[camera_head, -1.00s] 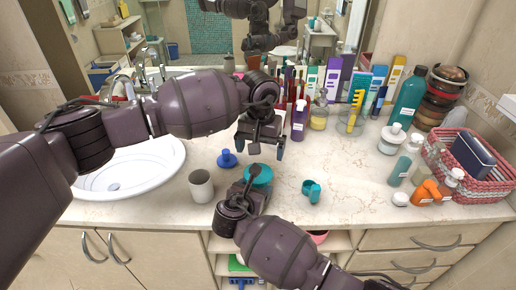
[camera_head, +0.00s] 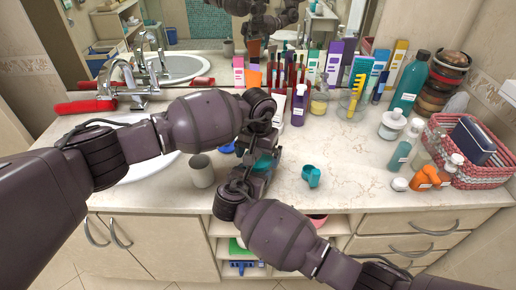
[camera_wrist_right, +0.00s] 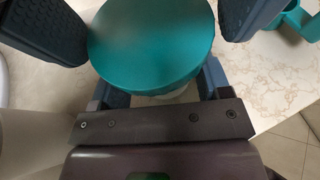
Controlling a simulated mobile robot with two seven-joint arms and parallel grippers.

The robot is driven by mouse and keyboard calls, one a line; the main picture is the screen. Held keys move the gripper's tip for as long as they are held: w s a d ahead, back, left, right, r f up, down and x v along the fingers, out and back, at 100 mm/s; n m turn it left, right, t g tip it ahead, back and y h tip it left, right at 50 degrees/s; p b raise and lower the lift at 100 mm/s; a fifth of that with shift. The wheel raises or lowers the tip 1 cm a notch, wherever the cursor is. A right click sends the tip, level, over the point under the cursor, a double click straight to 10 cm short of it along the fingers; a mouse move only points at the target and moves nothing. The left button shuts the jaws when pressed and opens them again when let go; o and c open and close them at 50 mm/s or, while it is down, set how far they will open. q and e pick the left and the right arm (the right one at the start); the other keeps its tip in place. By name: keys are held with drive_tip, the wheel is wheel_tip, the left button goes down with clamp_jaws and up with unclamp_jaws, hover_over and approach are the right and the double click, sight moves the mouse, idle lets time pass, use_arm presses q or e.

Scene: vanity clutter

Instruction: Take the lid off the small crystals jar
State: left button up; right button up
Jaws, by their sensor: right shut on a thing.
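The small jar has a wide teal lid (camera_head: 264,160), which fills the upper middle of the right wrist view (camera_wrist_right: 150,40). Its pale body (camera_wrist_right: 165,97) shows only a little beneath the lid. My right gripper (camera_wrist_right: 160,88) is shut on the jar, with its fingers on both sides of the body below the lid. My left gripper (camera_head: 262,148) has come down over the jar. Its dark fingers flank the lid in the right wrist view, with a narrow gap visible beside it, so it looks open. In the head view the arms hide much of the jar.
A grey cup (camera_head: 202,170) stands close on the left, and a teal scoop-like cup (camera_head: 311,176) on the right. A blue piece (camera_head: 228,148) lies behind the left forearm. Bottles and a red woven basket (camera_head: 470,177) fill the right.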

use_arm(q)
drive_tip(key=c, duration=0.8)
drive_tip(key=n, duration=0.7)
drive_tip(key=shift+d, duration=0.1)
drive_tip(key=o, duration=0.8)
